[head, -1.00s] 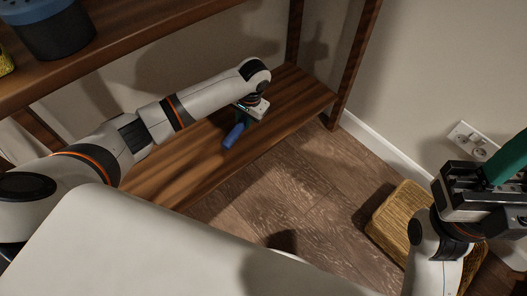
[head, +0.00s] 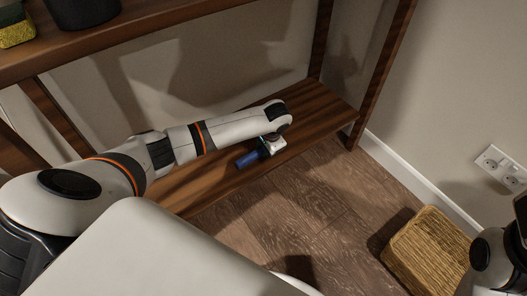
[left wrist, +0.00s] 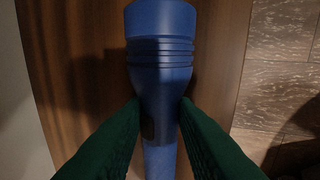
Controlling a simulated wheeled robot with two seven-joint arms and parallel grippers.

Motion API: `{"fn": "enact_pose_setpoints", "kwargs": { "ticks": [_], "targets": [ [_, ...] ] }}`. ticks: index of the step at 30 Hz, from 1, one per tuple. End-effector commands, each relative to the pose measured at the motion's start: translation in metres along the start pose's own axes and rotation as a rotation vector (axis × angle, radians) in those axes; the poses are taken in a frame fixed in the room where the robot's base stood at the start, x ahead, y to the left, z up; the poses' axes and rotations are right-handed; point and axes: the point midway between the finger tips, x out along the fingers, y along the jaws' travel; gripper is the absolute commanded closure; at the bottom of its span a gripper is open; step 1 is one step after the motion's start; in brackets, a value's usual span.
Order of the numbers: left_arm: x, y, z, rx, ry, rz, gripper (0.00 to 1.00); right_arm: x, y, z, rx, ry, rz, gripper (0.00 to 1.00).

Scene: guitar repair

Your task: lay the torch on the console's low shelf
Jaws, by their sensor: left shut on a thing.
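The blue torch (left wrist: 160,75) is between the two green fingers of my left gripper (left wrist: 160,112) in the left wrist view. The gripper is shut on it, around its narrower part. In the head view the torch (head: 248,159) shows beside my left gripper (head: 268,150), over the console's low wooden shelf (head: 312,108). I cannot tell whether the torch touches the shelf. The front edge of the shelf runs close to it. My right arm shows at the right edge of the head view, but its fingertips are out of the picture.
A woven basket (head: 432,252) stands on the wood floor (head: 320,205) at the right. A wall socket (head: 500,165) is above it. The upper shelf (head: 150,20) holds a dark pot (head: 82,8) and a yellow-green sponge (head: 16,32). The right end of the low shelf is clear.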

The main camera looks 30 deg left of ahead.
Motion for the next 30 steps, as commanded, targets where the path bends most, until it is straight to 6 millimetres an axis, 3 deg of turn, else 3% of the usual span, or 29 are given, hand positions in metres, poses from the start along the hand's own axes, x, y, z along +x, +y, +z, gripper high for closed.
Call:
{"fn": "enact_pose_setpoints", "kwargs": {
  "ticks": [13, 14, 17, 26, 30],
  "targets": [
    [0.006, -0.001, 0.000, -0.002, 0.000, 0.001, 1.00, 0.002, 0.000, 0.000, -0.001, -0.004, 0.002, 0.64],
    [0.006, -0.001, 0.000, -0.002, 0.000, 0.001, 0.70, 0.001, 0.000, 0.000, -0.001, -0.004, 0.001, 0.64],
    [0.006, -0.001, 0.000, -0.002, 0.000, 0.001, 0.54, 0.001, 0.000, 0.000, -0.001, -0.004, 0.001, 0.64],
    [0.005, -0.001, 0.000, -0.002, -0.001, 0.001, 0.53, 0.001, 0.000, 0.000, 0.000, -0.003, 0.001, 0.64],
    [-0.009, 0.000, 0.001, 0.000, -0.003, -0.001, 0.53, 0.007, -0.001, 0.000, 0.000, -0.005, 0.001, 0.64]
  ]
}}
